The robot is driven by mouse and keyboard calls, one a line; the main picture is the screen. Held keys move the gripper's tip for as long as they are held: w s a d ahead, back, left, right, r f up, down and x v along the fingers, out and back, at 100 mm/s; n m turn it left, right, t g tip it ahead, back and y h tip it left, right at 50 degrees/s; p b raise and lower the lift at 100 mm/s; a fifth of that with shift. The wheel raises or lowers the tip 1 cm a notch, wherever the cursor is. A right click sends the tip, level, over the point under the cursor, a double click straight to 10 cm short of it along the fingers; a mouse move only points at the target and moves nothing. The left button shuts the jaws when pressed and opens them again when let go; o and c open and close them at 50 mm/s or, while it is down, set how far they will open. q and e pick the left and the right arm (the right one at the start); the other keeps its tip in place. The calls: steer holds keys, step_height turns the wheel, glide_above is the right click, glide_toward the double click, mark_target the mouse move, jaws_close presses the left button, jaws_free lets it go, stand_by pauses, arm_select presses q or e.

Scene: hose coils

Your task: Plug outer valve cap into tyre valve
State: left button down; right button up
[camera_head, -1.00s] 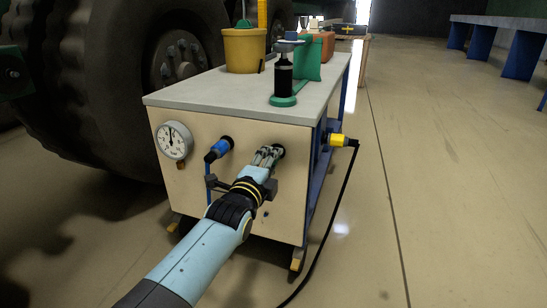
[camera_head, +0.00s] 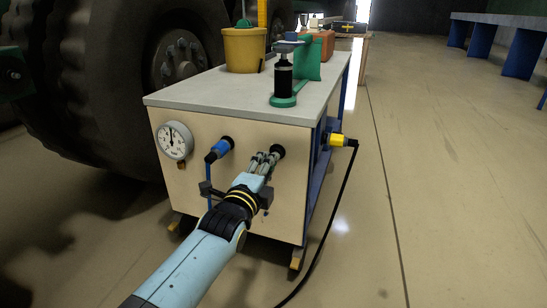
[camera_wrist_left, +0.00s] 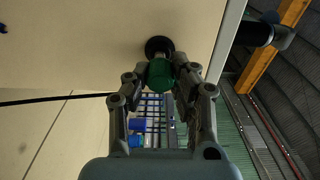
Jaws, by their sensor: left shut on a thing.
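My left gripper (camera_head: 264,162) is in front of the cart's front panel, just left of and below a round black socket (camera_head: 278,151). In the left wrist view its fingers (camera_wrist_left: 161,84) are shut on a green cylindrical cap (camera_wrist_left: 160,72). The black socket (camera_wrist_left: 158,46) shows just beyond the cap, and the cap overlaps its edge in that view. I cannot tell whether they touch. The cap is hardly visible in the head view, hidden by the fingers. My right gripper is not in view.
The cart (camera_head: 180,97) has a gauge (camera_head: 175,140) and a blue plug (camera_head: 219,149) on its front, and a yellow plug (camera_head: 338,140) with a black cable on its right side. A yellow bucket (camera_head: 244,50) stands on top. Floor at right is clear.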

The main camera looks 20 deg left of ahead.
arm_select(q)
steer(key=s+p, duration=0.2)
steer(key=s, duration=0.4)
steer(key=shift+s, duration=0.15)
steer(key=shift+s+a, duration=0.1)
steer(key=shift+a, duration=0.1)
